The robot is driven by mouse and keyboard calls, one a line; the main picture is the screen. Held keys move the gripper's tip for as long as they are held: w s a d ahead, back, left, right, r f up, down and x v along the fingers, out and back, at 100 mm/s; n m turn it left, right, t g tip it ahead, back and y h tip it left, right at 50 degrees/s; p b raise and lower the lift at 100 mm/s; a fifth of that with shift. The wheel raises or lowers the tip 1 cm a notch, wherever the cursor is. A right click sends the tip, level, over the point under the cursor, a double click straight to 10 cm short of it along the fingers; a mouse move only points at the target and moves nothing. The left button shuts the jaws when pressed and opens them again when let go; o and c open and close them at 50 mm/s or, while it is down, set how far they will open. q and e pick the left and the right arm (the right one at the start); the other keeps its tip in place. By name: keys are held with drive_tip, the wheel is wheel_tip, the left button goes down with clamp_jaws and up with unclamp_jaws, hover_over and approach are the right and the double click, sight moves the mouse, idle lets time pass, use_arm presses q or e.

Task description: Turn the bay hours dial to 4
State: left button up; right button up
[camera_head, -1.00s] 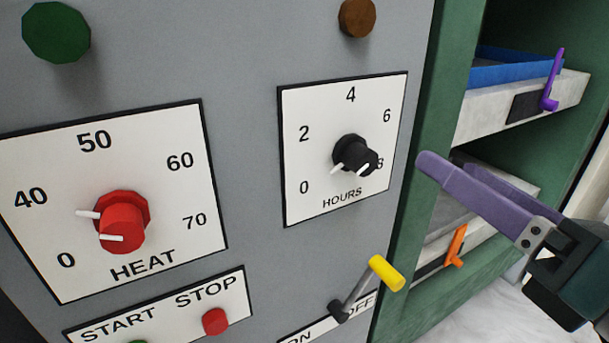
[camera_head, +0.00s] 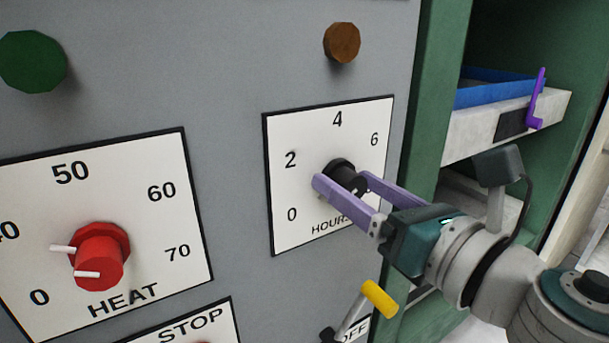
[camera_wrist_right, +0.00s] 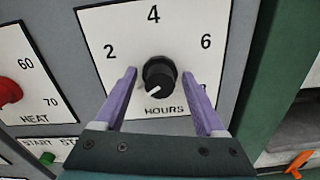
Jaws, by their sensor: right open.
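The hours dial is a black round knob (camera_head: 345,170) on a white plate (camera_head: 284,232) marked 0, 2, 4, 6 and HOURS. In the right wrist view the knob (camera_wrist_right: 160,72) shows a white pointer aimed down and left, toward the 0 side. The 0 and 8 are largely hidden there by my fingers. My right gripper (camera_head: 340,180) has purple fingers, open, one on each side of the knob. In the wrist view there is a gap between each finger and the knob. My left gripper is not in view.
A red heat knob (camera_head: 100,257) is on the plate to the left. A yellow-tipped lever (camera_head: 380,298) stands out below my right gripper. A green frame (camera_head: 437,90) with a blue tray (camera_head: 493,88) and purple latch (camera_head: 537,100) is at right.

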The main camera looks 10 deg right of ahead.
drive_tip(key=shift+c, duration=0.3)
clamp_jaws()
idle(0.3)
